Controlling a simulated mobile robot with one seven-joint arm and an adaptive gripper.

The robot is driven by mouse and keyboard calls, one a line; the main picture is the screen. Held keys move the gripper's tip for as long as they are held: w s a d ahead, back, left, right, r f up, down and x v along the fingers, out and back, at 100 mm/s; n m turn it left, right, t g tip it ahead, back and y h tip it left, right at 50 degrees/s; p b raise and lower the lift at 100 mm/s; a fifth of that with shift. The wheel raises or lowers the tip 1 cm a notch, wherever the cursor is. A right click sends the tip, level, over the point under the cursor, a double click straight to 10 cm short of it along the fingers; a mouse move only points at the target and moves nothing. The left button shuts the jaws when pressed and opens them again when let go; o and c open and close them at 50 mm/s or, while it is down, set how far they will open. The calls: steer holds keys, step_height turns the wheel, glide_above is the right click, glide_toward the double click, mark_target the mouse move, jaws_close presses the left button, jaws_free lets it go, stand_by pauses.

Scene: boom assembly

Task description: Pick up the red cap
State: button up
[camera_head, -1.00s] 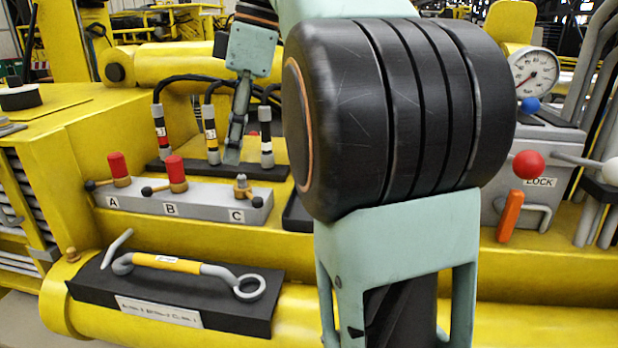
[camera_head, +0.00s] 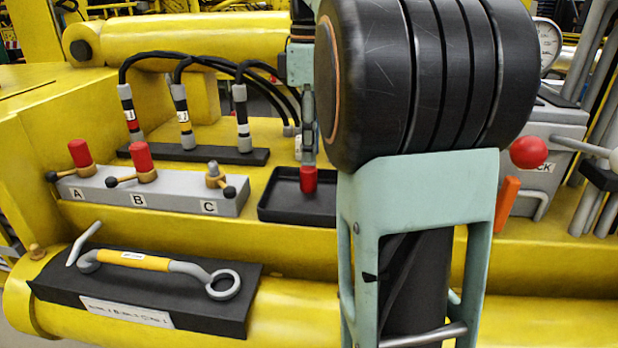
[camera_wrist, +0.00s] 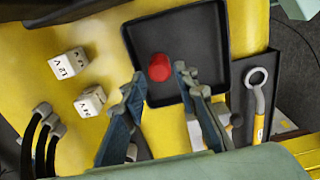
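The loose red cap (camera_head: 309,181) is at the black tray (camera_head: 296,212), right of valve C. In the wrist view the cap (camera_wrist: 159,67) lies over the tray floor (camera_wrist: 185,22), near its left side. My gripper (camera_head: 308,160) points down over the tray, just above the cap. In the wrist view my gripper (camera_wrist: 158,76) is open, with its two fingertips apart on either side of the cap in the picture. I cannot tell whether the fingers touch it. Two other red caps sit on valve A (camera_head: 79,153) and valve B (camera_head: 141,157); valve C (camera_head: 213,176) has no red cap.
Black hoses (camera_head: 182,108) with banded ends stand behind the valve block (camera_head: 155,190). A grey and yellow ring-ended tool (camera_head: 150,263) lies on a black holder at the front. White labelled blocks (camera_wrist: 68,62) show in the wrist view. A red-knobbed lever (camera_head: 528,152) is at right.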

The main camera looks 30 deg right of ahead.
mark_target(311, 170)
steer(key=shift+d+f, duration=0.1)
steer(key=shift+f, duration=2.6)
steer(key=c, duration=0.6)
